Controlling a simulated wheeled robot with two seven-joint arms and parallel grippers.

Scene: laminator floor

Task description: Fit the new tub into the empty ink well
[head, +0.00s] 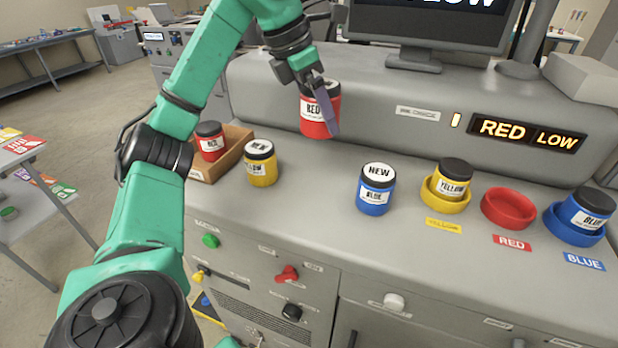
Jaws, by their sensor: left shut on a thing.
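My left gripper (325,120) is shut on a red tub (313,122) with a dark lid and a label reading RED. It holds the tub upright at the back of the console top, left of the wells; I cannot tell how high. One finger crosses the tub's front and hides part of its label. The red well (508,209) is an empty round ring at the right, above a RED tag. The yellow well (445,196) left of it holds a yellow tub (452,180). The blue well (574,228) right of it holds a blue tub (588,209). My right gripper is out of view.
A yellow tub (260,163) and a blue tub marked NEW (376,189) stand on the console top (310,200). A cardboard box (232,153) with another red tub (211,141) is at the left. A display (527,132) reads RED LOW. The surface between the blue tub and the wells is clear.

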